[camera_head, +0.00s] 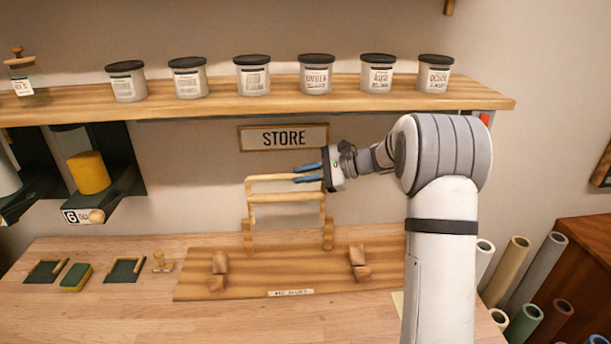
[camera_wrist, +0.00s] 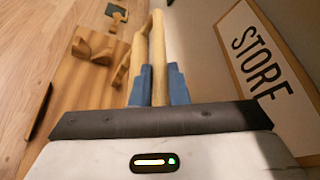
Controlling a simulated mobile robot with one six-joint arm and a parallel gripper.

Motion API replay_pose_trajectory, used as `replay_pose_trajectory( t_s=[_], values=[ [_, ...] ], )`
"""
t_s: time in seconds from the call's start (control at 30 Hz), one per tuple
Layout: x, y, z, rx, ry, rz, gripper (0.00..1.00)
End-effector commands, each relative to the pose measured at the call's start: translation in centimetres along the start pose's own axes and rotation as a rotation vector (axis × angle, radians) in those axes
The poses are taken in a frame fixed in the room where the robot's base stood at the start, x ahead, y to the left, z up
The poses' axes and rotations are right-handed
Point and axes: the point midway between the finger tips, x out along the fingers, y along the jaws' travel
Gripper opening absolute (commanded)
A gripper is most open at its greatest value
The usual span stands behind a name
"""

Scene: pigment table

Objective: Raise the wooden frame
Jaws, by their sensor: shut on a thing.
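The wooden frame (camera_head: 285,197) is a pale wood piece with two crossbars and slim side bars. It stands roughly upright at the back of a wooden base board (camera_head: 240,284), between two wooden posts. My gripper (camera_head: 297,174) comes from the right with its blue fingers at the frame's top bar. In the wrist view the blue fingers (camera_wrist: 159,72) sit on both sides of a frame bar (camera_wrist: 157,40) and are shut on it. The part of the bar between the fingers is partly hidden.
A STORE sign (camera_head: 283,138) is on the wall just above the frame. A shelf (camera_head: 220,108) with several lidded jars runs above it. A green-yellow sponge (camera_head: 76,277), dark pads and a wooden stamp (camera_head: 162,262) lie left of the board. Rolled tubes (camera_head: 506,270) stand at right.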

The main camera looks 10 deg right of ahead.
Motion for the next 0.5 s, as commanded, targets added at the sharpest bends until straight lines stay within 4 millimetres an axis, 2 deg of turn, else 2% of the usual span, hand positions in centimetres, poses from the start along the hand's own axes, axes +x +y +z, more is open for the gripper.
replay_pose_trajectory(
  t_s=[0.03, 0.5],
  values=[
    [-0.05, -0.48, 0.01, -0.007, 0.005, -0.008, 0.0],
    [0.73, -0.87, 0.44, -0.017, 0.001, -0.007, 0.0]
  ],
)
